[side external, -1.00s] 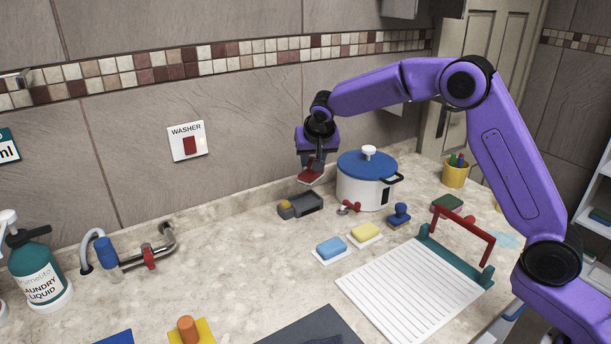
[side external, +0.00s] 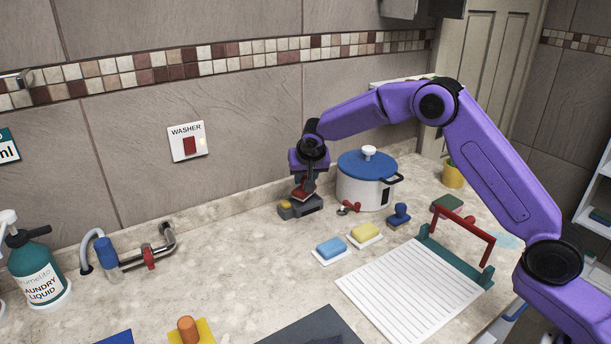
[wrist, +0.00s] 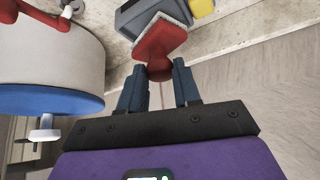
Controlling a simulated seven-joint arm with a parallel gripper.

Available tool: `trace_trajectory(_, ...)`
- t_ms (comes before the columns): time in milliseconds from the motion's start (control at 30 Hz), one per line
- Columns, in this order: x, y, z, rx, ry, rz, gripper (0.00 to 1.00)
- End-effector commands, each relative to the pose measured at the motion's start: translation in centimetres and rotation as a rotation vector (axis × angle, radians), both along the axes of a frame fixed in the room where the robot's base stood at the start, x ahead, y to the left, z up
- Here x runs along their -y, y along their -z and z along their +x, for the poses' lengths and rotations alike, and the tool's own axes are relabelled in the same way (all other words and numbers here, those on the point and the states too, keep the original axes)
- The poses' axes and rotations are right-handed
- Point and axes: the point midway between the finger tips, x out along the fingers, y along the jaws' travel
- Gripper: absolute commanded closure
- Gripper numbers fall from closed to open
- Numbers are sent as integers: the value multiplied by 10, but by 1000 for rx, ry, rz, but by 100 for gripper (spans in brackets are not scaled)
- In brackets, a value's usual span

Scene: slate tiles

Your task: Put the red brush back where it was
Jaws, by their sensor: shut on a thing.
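The red brush (side external: 300,191) is held in my gripper (side external: 304,186) by its rounded red handle, tilted, with its pale bristle side turned downward. In the wrist view the brush (wrist: 163,40) sticks out ahead of the two blue-grey fingers of my gripper (wrist: 159,80), which are shut on the handle. A small grey holder (side external: 314,207) with a yellow block (side external: 284,204) at its left end stands on the counter below the brush. In the wrist view the brush covers part of the holder (wrist: 136,12). I cannot tell whether the brush touches it.
A white pot with a blue lid (side external: 367,165) stands close to the right of my gripper. A red-handled tap-like piece (side external: 348,207) lies in front of it. Blue and yellow sponges (side external: 363,234) sit nearer the camera.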

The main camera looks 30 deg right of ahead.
Motion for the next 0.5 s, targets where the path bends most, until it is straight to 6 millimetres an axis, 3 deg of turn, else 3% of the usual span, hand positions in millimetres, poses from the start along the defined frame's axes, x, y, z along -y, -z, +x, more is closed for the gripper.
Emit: trace_trajectory(500, 0, 11, 0, -1, 0, 0, 92)
